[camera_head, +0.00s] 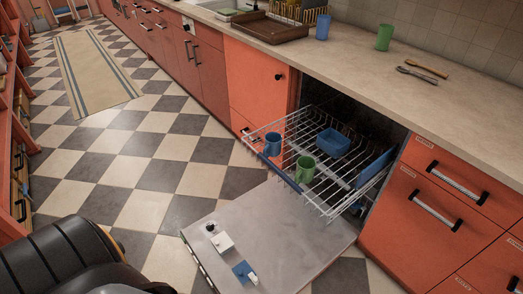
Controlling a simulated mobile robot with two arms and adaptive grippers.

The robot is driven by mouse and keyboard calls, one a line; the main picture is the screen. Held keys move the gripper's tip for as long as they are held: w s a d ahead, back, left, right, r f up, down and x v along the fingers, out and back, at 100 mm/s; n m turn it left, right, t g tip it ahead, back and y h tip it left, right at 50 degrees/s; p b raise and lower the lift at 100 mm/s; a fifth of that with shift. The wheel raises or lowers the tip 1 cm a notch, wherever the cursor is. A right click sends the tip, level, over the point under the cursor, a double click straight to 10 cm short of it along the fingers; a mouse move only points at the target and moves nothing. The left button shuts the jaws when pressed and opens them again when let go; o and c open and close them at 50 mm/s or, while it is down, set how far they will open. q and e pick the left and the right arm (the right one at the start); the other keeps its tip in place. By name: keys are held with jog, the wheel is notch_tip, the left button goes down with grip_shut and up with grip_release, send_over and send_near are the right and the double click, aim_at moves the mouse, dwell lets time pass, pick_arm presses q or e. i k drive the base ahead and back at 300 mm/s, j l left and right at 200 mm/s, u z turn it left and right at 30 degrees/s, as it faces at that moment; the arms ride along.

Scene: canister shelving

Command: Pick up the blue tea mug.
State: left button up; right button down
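A blue mug (273,144) stands in the left part of the pulled-out wire dishwasher rack (327,206), behind a green mug (305,169). A second blue cup (323,27) stands on the countertop beside the brown tray. I cannot tell from its look alone which of the two is the tea mug. Neither gripper can be seen; only a dark part of my own body shows at the lower left, well apart from both.
The rack also holds a blue bowl (333,143) and a blue flat item (375,167). The open dishwasher door (290,240) juts low over the floor. On the countertop (440,95) are a green cup (384,38), utensils (423,72) and a brown tray (267,30).

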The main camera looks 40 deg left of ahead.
aim_at(273, 139)
jog(key=u, duration=0.9)
